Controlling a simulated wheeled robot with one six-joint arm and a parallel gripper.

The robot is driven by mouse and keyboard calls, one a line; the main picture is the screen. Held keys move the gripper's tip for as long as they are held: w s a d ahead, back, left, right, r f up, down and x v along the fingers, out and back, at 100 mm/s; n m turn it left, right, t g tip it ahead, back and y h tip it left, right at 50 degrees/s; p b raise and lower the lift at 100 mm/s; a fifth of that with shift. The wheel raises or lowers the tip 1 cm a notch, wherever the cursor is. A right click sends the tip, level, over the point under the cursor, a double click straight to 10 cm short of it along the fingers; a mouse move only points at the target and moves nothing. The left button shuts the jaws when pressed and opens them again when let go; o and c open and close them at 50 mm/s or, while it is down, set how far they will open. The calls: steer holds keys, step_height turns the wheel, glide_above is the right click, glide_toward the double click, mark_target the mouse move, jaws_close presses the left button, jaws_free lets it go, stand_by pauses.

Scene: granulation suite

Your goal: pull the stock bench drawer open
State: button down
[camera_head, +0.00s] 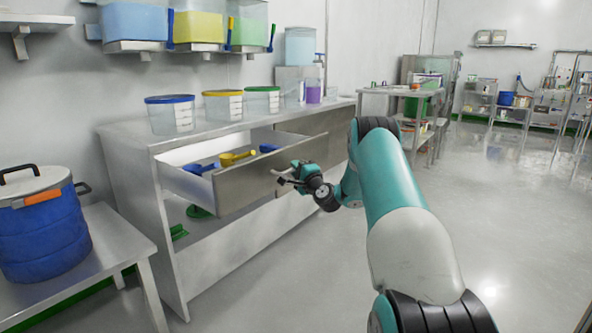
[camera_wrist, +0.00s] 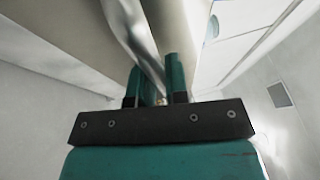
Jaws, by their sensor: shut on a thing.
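The stock bench (camera_head: 130,133) is a grey metal bench along the left wall. Its left drawer (camera_head: 243,187) stands pulled out from the bench, with blue and yellow scoops (camera_head: 230,158) visible inside. My gripper (camera_head: 284,176) is at the right part of this drawer's front, shut on the drawer handle. In the wrist view, the handle (camera_wrist: 128,32) is a pale bar that runs between the two teal fingers of my gripper (camera_wrist: 160,88). The second drawer (camera_head: 318,124), to the right, looks closed; my arm hides part of that side.
Clear tubs with blue, yellow and green lids (camera_head: 170,115) stand on the bench top. A blue drum (camera_head: 45,228) sits on a low table (camera_head: 90,255) at left. Green items lie on the shelf below the drawer. The floor (camera_head: 510,220) at right is clear.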

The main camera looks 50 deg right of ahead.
steer(key=shift+s, duration=0.35)
steer(key=c, duration=1.1)
jaws_free()
steer(key=shift+c, duration=0.2)
steer(key=b+v, duration=1.7)
steer(key=b, duration=0.1)
steer(key=shift+s, duration=0.2)
steer(key=shift+w+a+f, duration=0.1)
steer(key=shift+a, duration=0.1)
